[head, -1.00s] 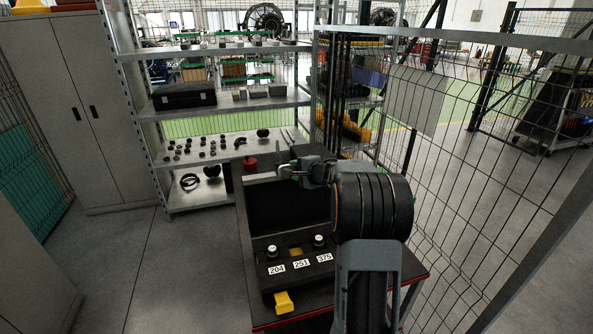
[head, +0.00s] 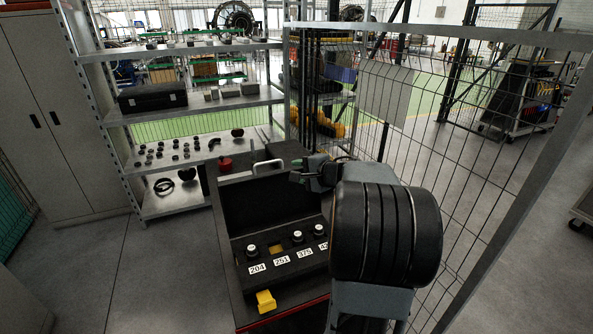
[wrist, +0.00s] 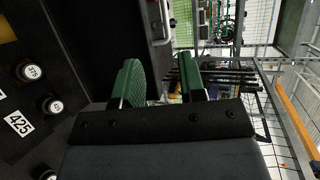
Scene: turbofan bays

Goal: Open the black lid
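The black lid (head: 262,205) stands raised at the back of a black case (head: 238,262) on the workbench, with a pale handle (head: 268,165) on its top edge. In the wrist view the lid (wrist: 95,40) fills the upper left, and its handle (wrist: 161,30) shows beyond the left finger. My gripper (head: 299,176) is beside the lid's upper right in the head view. In the wrist view my gripper (wrist: 160,78) has its two green fingers apart, with nothing between them. I see no contact with the lid. My arm hides the case's right end.
Round knobs (head: 297,237) and number labels line the case front. A yellow piece (head: 265,301) juts from the front. A red item (head: 225,165) is behind the lid. A wire fence (head: 460,190) runs along the right, and shelves (head: 195,110) stand behind. Floor at left is clear.

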